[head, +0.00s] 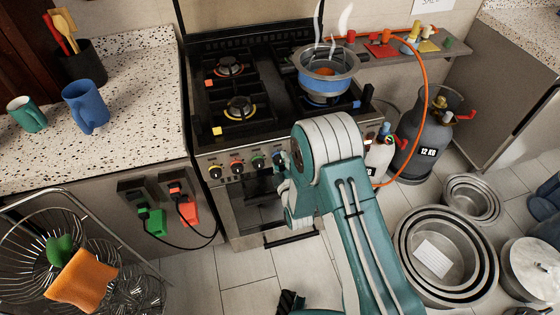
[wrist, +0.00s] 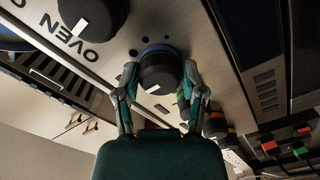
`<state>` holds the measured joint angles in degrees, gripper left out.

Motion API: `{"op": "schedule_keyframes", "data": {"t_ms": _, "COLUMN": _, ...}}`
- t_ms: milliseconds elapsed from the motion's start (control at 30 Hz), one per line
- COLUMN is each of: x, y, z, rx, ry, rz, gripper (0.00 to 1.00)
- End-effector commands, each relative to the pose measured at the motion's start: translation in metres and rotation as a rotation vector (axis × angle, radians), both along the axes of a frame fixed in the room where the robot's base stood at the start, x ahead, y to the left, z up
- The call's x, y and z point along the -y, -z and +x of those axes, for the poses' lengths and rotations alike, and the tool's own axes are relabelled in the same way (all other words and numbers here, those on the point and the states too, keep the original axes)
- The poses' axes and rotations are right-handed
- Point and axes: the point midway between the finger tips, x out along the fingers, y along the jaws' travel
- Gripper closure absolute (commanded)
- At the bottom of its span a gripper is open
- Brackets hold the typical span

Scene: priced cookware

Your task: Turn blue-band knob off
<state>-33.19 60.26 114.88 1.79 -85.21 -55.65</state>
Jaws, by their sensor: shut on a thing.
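The blue-band knob (wrist: 160,66) is a black round knob with a blue ring at its base and a white mark on its face, in the middle of the wrist view. My gripper (wrist: 160,78) is shut on it, one finger on each side. In the head view my gripper (head: 284,172) is at the stove's front panel, and my arm hides most of this knob. The stove (head: 222,205) has a blue pot (head: 326,78) on its front right burner, which has a blue ring (head: 328,101). Steam rises from the pot.
The OVEN knob (wrist: 90,15) is close on one side of my gripper. The green-band knob (head: 258,163) and other knobs are on the other side. Gas cylinders (head: 428,135) and an orange hose (head: 424,85) stand right of the stove. Nested pans (head: 402,250) lie on the floor.

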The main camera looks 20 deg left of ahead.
Motion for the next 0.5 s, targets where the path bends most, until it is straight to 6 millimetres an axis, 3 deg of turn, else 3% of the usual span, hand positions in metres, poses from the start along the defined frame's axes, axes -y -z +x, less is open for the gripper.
{"op": "schedule_keyframes", "data": {"t_ms": 500, "x": -0.0023, "y": 0.0017, "z": -0.0017, "rx": 0.012, "ry": -0.008, "rz": -0.029, "gripper": 0.94}}
